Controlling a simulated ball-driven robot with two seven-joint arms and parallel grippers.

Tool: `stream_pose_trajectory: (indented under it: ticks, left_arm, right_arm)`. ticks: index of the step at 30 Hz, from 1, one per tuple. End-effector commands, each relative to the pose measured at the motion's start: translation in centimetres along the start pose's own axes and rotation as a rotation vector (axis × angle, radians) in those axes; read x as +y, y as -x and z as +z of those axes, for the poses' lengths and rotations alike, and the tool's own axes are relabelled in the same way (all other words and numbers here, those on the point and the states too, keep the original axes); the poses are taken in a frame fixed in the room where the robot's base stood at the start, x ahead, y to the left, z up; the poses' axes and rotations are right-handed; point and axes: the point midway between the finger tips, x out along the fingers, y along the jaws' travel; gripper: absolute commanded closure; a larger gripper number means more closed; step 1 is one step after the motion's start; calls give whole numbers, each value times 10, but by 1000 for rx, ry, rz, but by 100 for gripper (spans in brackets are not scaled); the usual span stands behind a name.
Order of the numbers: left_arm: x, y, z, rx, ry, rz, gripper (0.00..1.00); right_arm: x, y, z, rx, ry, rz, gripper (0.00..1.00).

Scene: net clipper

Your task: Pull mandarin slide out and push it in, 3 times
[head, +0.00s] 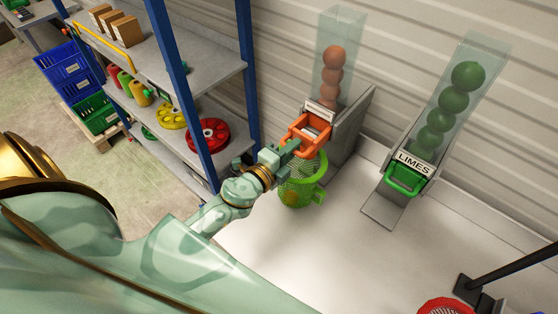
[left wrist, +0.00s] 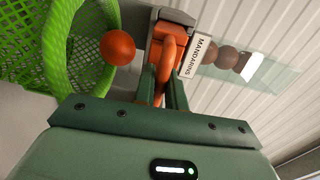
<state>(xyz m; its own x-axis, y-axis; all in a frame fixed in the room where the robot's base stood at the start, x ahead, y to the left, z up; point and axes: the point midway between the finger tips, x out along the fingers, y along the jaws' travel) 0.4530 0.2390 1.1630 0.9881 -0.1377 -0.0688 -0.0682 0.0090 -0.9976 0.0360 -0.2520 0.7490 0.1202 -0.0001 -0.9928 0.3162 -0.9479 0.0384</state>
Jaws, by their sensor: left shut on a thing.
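The mandarin dispenser has a clear chute (head: 340,45) holding several orange balls. Its orange slide (head: 310,128) has a loop handle at the front. My left gripper (head: 292,148) is at this handle. In the left wrist view the gripper (left wrist: 166,95) is shut on the orange handle (left wrist: 168,60), beside the label reading MANDARINS (left wrist: 199,55). A green net (head: 298,188) sits just below the slide's mouth. In the left wrist view a loose mandarin (left wrist: 118,47) shows beside the slide, over the net's green ring (left wrist: 85,90). My right gripper is not in view.
A LIMES dispenser (head: 415,163) with a green handle (head: 404,181) stands to the right. A shelf (head: 200,75) with a blue post is close on the left. A red round object (head: 446,307) and a black bar (head: 515,262) are at the lower right. The white table middle is clear.

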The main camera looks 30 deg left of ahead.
Motion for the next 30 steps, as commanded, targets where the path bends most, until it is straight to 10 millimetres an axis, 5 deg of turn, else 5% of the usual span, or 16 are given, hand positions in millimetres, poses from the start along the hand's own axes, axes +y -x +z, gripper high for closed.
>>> stream_pose_trajectory:
  ticks: [17, 30]
  left_arm:
    - [9, 42, -1, 1, 2, 11, 100]
    - [8, 40, -1, 1, 2, 10, 100]
  right_arm:
    - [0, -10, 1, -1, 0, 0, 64]
    - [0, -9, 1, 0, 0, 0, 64]
